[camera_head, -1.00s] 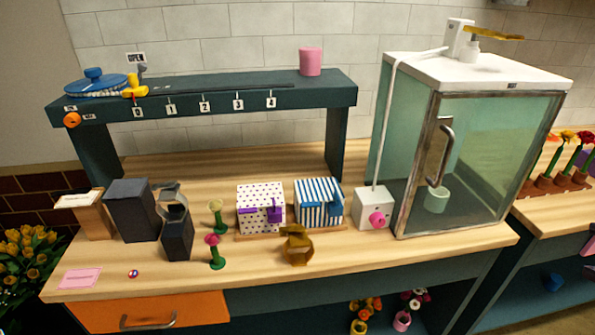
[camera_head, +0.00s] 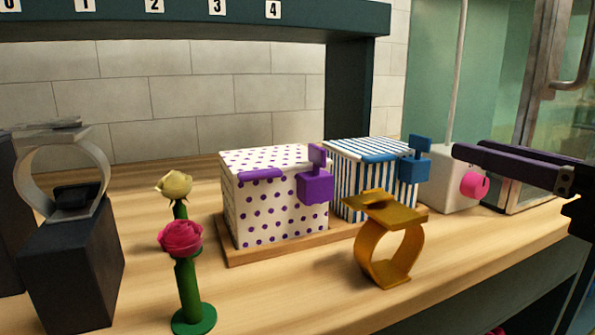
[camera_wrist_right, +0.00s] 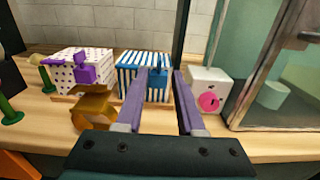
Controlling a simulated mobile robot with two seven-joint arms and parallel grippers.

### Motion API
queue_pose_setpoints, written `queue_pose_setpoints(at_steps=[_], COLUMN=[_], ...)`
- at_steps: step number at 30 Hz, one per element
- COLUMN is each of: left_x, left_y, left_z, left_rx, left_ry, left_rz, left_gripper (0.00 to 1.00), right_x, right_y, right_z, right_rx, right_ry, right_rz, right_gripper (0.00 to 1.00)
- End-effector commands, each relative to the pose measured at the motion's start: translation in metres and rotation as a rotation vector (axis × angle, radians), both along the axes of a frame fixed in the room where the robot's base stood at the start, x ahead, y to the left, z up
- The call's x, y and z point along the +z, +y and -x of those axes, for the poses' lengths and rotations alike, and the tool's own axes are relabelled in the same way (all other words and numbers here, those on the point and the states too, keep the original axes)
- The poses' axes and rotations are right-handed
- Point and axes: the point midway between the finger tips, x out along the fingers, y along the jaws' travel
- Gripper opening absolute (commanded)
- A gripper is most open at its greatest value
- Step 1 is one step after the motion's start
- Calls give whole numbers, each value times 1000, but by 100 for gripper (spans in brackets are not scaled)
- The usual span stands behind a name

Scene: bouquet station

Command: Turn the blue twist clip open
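The blue twist clip (camera_head: 414,165) is on the front right of a white box with blue stripes (camera_head: 372,185). Its small tab stands upright above a square block. My right gripper (camera_head: 470,152) reaches in from the right, its purple-grey fingers pointing at the clip with a gap between. In the right wrist view the fingers are apart and empty, and the blue clip (camera_wrist_right: 157,78) shows between their tips, farther ahead. My left gripper is not in view.
A purple-dotted box (camera_head: 270,210) with a purple clip (camera_head: 315,182) stands left. A gold ring-shaped holder (camera_head: 388,250) stands in front of the striped box. A white box with a pink knob (camera_head: 474,185) is close to my right gripper. Flowers (camera_head: 181,236) stand at left.

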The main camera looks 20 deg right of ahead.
Motion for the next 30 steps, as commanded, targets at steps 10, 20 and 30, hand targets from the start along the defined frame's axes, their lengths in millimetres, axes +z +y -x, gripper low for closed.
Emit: queue_pose_setpoints(at_steps=[10, 20, 30], left_x=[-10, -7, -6], left_y=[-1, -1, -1], left_z=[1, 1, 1], left_rx=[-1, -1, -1], left_ry=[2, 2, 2], left_rz=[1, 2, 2], left_gripper=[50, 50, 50], right_x=[0, 2, 0], right_y=[2, 6, 8], right_z=[-38, -83, -99], right_rx=[-2, 2, 6], right_ry=[-8, -5, 0], right_rz=[8, 8, 10], right_gripper=[38, 38, 38])
